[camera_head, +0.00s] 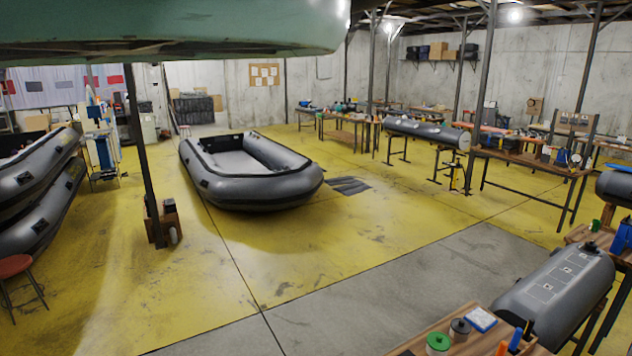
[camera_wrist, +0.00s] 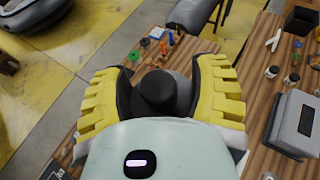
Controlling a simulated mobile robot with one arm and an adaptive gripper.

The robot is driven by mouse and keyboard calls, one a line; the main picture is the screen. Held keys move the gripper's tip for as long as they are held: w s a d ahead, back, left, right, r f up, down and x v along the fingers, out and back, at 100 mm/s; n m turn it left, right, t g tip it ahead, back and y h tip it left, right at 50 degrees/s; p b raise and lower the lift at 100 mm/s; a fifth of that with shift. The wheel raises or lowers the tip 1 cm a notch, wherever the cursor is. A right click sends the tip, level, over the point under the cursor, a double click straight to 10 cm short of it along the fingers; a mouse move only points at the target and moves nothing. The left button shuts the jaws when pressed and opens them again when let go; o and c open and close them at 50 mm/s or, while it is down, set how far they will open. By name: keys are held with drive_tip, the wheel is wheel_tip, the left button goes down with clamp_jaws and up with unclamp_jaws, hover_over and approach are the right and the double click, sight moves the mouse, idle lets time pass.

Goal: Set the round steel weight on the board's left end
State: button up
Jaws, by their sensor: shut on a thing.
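My gripper (camera_wrist: 160,78), with yellow ribbed fingers and black pads, is shut on a dark round thing with a raised knob, which I take to be the round steel weight (camera_wrist: 157,92). It is held between the two fingers in the wrist view, its lower part hidden by my pale green wrist. A wooden worktop (camera_wrist: 262,112) lies below and beyond the gripper. I cannot pick out the board or its left end for sure in either view. My gripper and the weight do not show in the head view.
Small jars (camera_wrist: 272,72) and a grey box (camera_wrist: 302,120) stand right of the gripper. A green ring (camera_wrist: 145,42) lies beyond it. In the head view, a near bench holds a green roll (camera_head: 438,343) and a blue pad (camera_head: 480,319); a grey boat tube (camera_head: 553,292) lies beside it.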

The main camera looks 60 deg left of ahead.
drive_tip(key=shift+w+d+f+n+g+y, duration=0.15)
drive_tip(key=shift+w+d+n+g+y, duration=0.2)
drive_tip(key=shift+n+y, duration=0.3)
drive_tip(key=shift+s+n+g+y, duration=0.1)
drive_tip(key=shift+n+g+y, duration=0.25)
drive_tip(key=shift+n+y, duration=0.15)
drive_tip(key=shift+s+a+r+n+g+y, duration=0.2)
drive_tip(key=shift+a+r+n+g+y, duration=0.2)
drive_tip(key=shift+n+g+y, duration=0.2)
drive_tip(key=shift+s+a+r+n+g+y, duration=0.15)
drive_tip(key=shift+a+r+n+g+y, duration=0.15)
drive_tip(key=shift+a+n+g+y, duration=0.3)
drive_tip(key=shift+s, duration=0.1)
